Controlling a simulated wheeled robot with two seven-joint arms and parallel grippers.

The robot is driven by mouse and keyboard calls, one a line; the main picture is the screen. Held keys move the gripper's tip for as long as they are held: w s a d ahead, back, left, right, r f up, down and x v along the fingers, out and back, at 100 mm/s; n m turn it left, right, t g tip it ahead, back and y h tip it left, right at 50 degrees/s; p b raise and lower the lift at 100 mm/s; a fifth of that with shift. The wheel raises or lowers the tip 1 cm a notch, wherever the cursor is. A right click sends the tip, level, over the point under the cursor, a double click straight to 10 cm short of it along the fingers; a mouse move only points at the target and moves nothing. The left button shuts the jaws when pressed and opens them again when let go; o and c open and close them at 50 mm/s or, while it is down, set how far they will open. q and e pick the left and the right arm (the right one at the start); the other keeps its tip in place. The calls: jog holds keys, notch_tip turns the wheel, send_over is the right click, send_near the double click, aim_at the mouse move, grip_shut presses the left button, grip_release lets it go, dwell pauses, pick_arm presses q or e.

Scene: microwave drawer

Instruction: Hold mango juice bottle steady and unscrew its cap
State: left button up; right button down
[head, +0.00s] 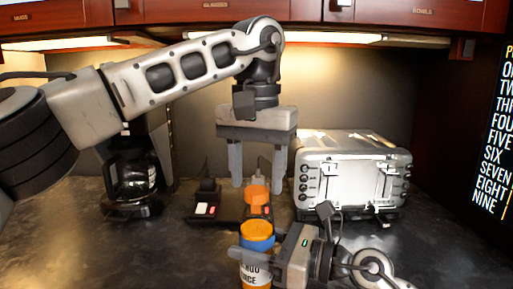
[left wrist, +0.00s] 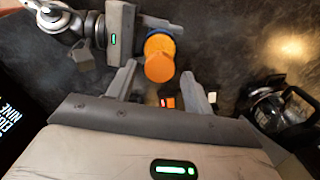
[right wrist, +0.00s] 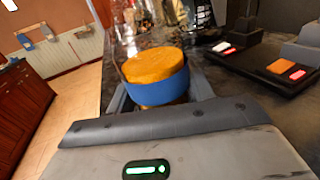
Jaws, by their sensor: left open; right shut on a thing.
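The mango juice bottle (head: 256,272) stands upright at the front of the counter, with a lettered label, a blue band and an orange top. It also shows in the right wrist view (right wrist: 150,93). My right gripper (head: 252,253) comes from the right and is shut around the bottle below the blue band. A separate orange cap-like piece (head: 257,192) appears between the fingertips of my open left gripper (head: 257,184), which points down above and behind the bottle. The left wrist view shows this piece (left wrist: 160,68) with gaps to both fingers. Whether anything supports it cannot be told.
A black tray-like device (head: 203,211) with red and white buttons sits behind the bottle. A silver toaster (head: 350,172) stands at right, and a coffee maker with a glass pot (head: 132,178) at left. The counter is clear at front left. Cabinets hang above.

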pick_arm(q)
jog(key=shift+f, duration=0.8)
